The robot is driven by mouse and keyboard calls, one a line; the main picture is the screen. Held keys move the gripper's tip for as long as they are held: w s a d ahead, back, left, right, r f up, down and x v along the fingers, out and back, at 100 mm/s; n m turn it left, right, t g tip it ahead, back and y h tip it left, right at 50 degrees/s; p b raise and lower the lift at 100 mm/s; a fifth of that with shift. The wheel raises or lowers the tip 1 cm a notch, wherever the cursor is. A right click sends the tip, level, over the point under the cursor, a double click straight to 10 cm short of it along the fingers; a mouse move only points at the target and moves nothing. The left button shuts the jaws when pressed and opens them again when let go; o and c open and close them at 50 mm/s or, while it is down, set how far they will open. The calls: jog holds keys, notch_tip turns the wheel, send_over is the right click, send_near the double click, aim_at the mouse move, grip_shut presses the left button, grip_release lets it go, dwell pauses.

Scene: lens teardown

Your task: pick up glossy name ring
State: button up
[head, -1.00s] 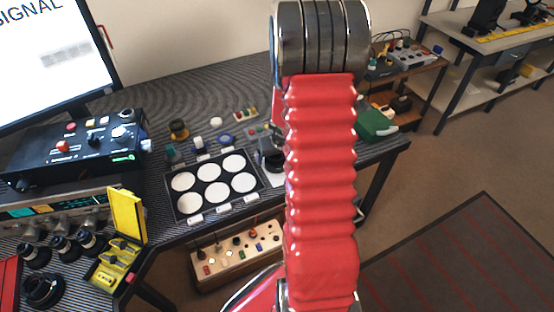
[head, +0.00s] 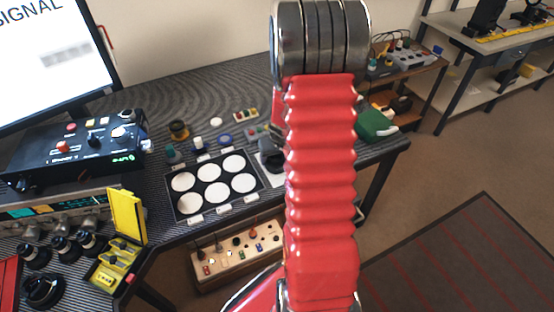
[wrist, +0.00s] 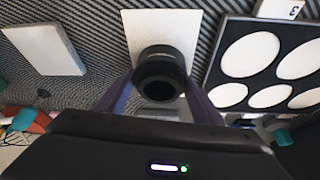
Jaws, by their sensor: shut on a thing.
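In the wrist view, a dark, round, glossy-rimmed piece (wrist: 160,75) with a black open centre is between the two fingers of my gripper (wrist: 160,90). I take it to be the glossy name ring. The fingers are shut on it from left and right. It is in front of a white square pad (wrist: 160,30); I cannot tell whether it touches the pad. No lettering is readable on it. In the head view, my red arm hides the gripper's fingers and the ring.
A black tray (head: 176,207) with several white round pads stands left of my arm; it also shows at right in the wrist view (wrist: 238,75). A pale block (wrist: 42,48) lies at left there. A yellow case (head: 127,215) and a black control box (head: 75,150) stand further left.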

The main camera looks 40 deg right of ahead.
jog(key=shift+r, duration=0.15)
notch_tip(320, 180, up, 10)
dwell(0.7)
dwell(0.6)
jog(key=w+a+r+n+y, duration=0.1)
jog(key=w+a, duration=0.4)
jog(key=a, duration=1)
jog(key=w+a+r+n, duration=0.1)
jog(key=w+a+n, duration=0.3)
jog(key=a, duration=1.2)
jog(key=shift+w+a+r+y, duration=0.15)
jog(key=shift+w+y, duration=0.25)
jog(key=shift+w, duration=0.45)
jog(key=shift+s, duration=0.1)
